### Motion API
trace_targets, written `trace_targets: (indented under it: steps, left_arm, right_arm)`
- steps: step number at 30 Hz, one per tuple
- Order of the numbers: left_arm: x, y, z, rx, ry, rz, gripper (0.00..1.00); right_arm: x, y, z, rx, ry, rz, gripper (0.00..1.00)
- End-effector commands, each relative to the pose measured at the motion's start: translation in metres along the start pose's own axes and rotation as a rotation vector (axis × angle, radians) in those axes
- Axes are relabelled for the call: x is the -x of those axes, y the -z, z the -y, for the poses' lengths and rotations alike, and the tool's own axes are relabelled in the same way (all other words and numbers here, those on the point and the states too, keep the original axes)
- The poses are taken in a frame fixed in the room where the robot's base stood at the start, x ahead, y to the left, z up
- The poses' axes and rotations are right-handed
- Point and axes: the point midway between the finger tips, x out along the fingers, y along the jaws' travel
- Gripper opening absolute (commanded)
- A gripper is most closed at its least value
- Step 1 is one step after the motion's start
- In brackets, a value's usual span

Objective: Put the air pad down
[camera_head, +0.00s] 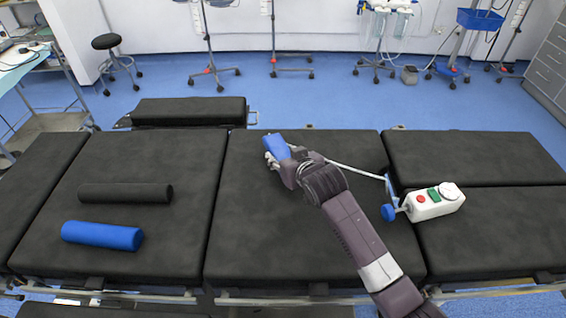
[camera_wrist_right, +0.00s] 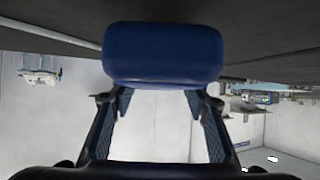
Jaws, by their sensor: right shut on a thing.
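My right gripper (camera_head: 272,158) is over the middle section of the black operating table (camera_head: 250,240). It is shut on a blue block-like pad (camera_head: 277,146), which I take to be the air pad. In the right wrist view, the blue pad (camera_wrist_right: 163,55) sits at the tips of my right gripper (camera_wrist_right: 163,98), with the dark table surface beyond it. I cannot tell whether the pad touches the table. My left gripper is not in view.
A black roll (camera_head: 125,193) and a blue roll (camera_head: 102,235) lie on the left section. A white box (camera_head: 434,203) with red and green buttons sits at the right, beside a thin pale rod or tube (camera_head: 360,172). The table left of my gripper is clear.

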Motion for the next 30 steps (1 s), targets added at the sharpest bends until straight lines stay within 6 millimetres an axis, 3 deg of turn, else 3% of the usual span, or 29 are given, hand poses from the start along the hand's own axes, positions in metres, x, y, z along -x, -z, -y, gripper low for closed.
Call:
trace_targets:
  steps: [5, 16, 17, 18, 21, 30]
  left_arm:
    - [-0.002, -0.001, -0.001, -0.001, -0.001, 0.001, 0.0]
    - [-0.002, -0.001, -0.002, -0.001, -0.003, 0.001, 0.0]
    - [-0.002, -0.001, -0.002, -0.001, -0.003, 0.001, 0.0]
    - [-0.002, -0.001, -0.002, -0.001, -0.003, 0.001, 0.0]
    - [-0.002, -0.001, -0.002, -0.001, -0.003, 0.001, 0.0]
    - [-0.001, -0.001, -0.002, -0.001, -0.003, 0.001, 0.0]
  right_arm:
    - [-0.012, -0.023, 0.0, 0.0, 0.0, 0.001, 0.14]
    - [-0.014, -0.026, 0.0, 0.0, 0.0, 0.0, 0.14]
    - [-0.014, -0.026, 0.0, 0.0, 0.0, 0.002, 0.46]
    - [-0.014, -0.026, 0.0, 0.0, 0.0, 0.002, 0.51]
    - [-0.014, -0.026, 0.0, 0.0, 0.0, 0.002, 0.6]
    - [-0.013, -0.025, 0.0, 0.0, 0.0, 0.001, 0.6]
